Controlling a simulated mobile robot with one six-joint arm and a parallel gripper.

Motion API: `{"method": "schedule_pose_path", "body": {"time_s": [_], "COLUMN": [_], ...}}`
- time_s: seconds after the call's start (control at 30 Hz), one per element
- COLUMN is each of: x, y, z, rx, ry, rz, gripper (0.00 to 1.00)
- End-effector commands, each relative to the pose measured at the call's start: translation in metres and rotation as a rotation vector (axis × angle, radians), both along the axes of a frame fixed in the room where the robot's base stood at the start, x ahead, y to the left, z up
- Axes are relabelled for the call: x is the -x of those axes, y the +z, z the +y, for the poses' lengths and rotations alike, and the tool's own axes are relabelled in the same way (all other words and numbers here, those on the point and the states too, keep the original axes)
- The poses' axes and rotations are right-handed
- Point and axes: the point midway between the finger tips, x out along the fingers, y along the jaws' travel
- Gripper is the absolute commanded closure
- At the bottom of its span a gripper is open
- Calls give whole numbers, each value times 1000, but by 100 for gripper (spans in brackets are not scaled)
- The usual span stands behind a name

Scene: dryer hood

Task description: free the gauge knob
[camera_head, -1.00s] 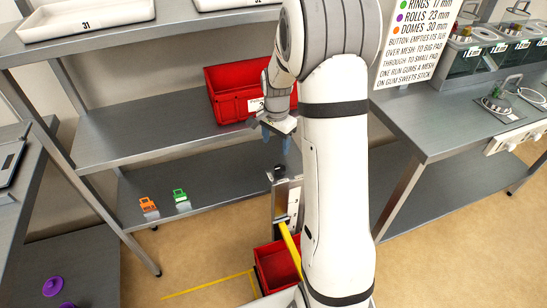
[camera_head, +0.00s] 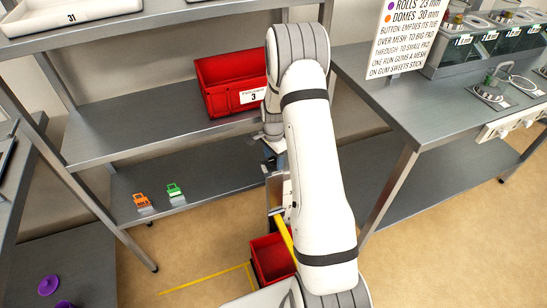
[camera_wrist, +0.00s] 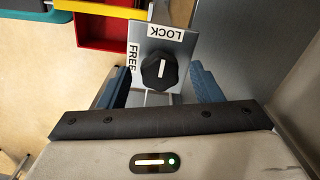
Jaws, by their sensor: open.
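The gauge knob (camera_wrist: 153,83) is a black, lobed dial on a grey plate (camera_wrist: 183,52) in the wrist view. Its white line points up in the picture, toward the LOCK label (camera_wrist: 165,32). The FREE label (camera_wrist: 133,58) is to the left of the knob. My gripper (camera_wrist: 159,70) is open, with one blue finger on each side of the knob and gaps between fingers and knob. In the head view my gripper (camera_head: 272,160) is down at the top of the gauge post (camera_head: 279,193), and my arm hides much of it; the knob is hidden there.
A red bin (camera_head: 225,85) marked 3 stands on the middle shelf behind my arm. Another red bin (camera_head: 268,258) and a yellow bar (camera_head: 285,234) are by the post. Orange (camera_head: 141,200) and green (camera_head: 174,190) pieces lie on the low shelf. A steel counter (camera_head: 400,105) stands right.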

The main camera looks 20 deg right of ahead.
Motion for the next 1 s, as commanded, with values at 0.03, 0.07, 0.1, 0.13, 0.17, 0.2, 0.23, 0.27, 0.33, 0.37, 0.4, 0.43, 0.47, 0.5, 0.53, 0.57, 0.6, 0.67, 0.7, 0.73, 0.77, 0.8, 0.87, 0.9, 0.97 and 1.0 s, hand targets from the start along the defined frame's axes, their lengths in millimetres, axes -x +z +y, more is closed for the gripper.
{"method": "schedule_pose_path", "body": {"time_s": [0.03,0.07,0.1,0.13,0.17,0.2,0.23,0.27,0.33,0.37,0.4,0.43,0.47,0.5,0.53,0.57,0.6,0.67,0.7,0.73,0.77,0.8,0.87,0.9,0.97,1.0], "x": [0,0,0,0,0,0,0,0,0,0,0,0,0,0,0,0,0,0,0,0,0,0,0,0,0,0], "y": [-2,-3,-3,-3,-3,-3,-3,-3,-3,-3,-3,-3,-3,-3,-3,-3,-3,-3,-3,-3,-3,-3,-3,-3,-3,-3], "z": [0,0,0,0,0,0,0,0,1,1,1,1,1,1,1,1,1,1,1,1,1,1,1,1,1,1], "rx": [0,0,0,0,0,0,0,0,0,0,0,0,0,0,0,0,0,0,0,0,0,0,0,0,0,0], "ry": [1,1,1,1,1,1,1,1,1,1,2,2,2,2,2,2,2,2,2,2,2,2,2,3,6,10], "rz": [0,0,0,0,0,0,-1,0,0,0,0,0,0,0,0,0,0,0,0,0,0,0,0,0,0,0], "gripper": [41,41,41,41,41,41,41,41,45,47,50,53,55,58,61,63,67,72,75,77,80,83,86,86,86,86]}}
